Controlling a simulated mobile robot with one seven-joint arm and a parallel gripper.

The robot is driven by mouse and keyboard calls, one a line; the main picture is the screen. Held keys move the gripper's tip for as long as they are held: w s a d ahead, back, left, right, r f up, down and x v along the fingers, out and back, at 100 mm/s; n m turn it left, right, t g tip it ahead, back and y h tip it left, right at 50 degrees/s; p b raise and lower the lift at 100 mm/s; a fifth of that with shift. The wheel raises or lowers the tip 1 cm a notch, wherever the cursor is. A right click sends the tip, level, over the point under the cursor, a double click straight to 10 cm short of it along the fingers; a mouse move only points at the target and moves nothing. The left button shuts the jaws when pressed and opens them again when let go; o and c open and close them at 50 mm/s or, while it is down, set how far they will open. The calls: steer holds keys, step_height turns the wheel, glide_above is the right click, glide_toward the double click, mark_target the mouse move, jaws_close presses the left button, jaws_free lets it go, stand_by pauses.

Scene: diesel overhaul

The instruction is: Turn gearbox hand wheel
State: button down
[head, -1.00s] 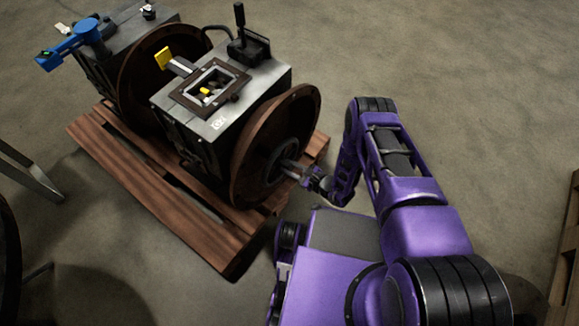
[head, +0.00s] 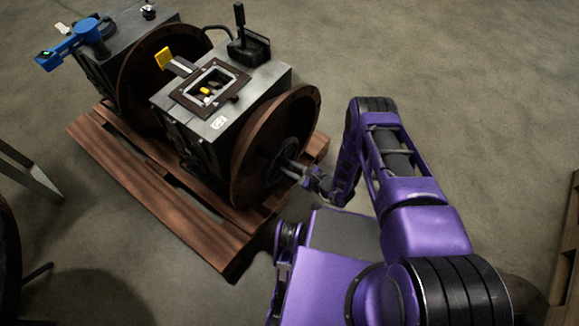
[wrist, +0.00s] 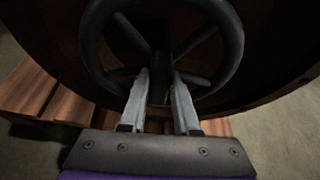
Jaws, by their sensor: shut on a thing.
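The gearbox (head: 232,102) is a grey box on a wooden pallet, with a large round rusty-brown flange (head: 302,108) on its near right side. The hand wheel (wrist: 236,52) is a dark ring with spokes in front of that flange. In the head view it is small and partly hidden by my gripper (head: 294,166). In the wrist view my gripper (wrist: 160,80) has its two pale fingers on either side of a dark part of the wheel at the lower middle, shut on it. The exact contact is too dark to make out.
The wooden pallet (head: 240,219) extends under the gearbox. A second grey unit (head: 122,32) with a blue tool (head: 72,42) stands at the back left. A metal leg (head: 30,170) stands at the left edge. Open concrete floor lies at the back right.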

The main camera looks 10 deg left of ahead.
steer(key=shift+w+m+g, duration=0.15)
steer(key=shift+m+g, duration=0.15)
steer(key=shift+m, duration=0.2)
steer(key=c, duration=0.6)
jaws_free()
steer(key=shift+c, duration=0.2)
steer(key=shift+d, duration=0.1)
